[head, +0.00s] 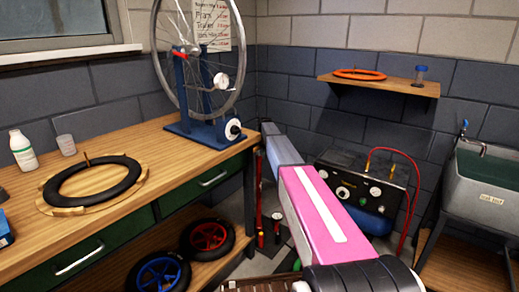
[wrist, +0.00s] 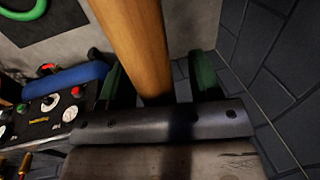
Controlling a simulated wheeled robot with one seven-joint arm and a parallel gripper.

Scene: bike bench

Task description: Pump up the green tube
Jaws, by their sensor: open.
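A green tube (wrist: 24,10) shows in part at the top left of the wrist view, curving over a dark mat (wrist: 40,25) on the grey floor. A small green piece, likely the same tube, shows beside my arm in the head view (head: 297,265). The compressor (head: 350,195) stands against the back wall with a gauge and a red hose (head: 411,190). Its blue tank and button panel (wrist: 45,118) lie left of my gripper in the wrist view. My gripper (wrist: 159,80) is open. A wooden bar (wrist: 135,40) shows between its green fingers; contact cannot be told. My arm hides the gripper in the head view.
A workbench (head: 150,180) at left carries a wheel stand (head: 205,130), a black tyre on a wooden ring (head: 92,185) and bottles. Two small wheels (head: 205,238) sit below. A wall shelf (head: 385,86) holds an orange ring (head: 360,74). A sink (head: 488,178) stands at right.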

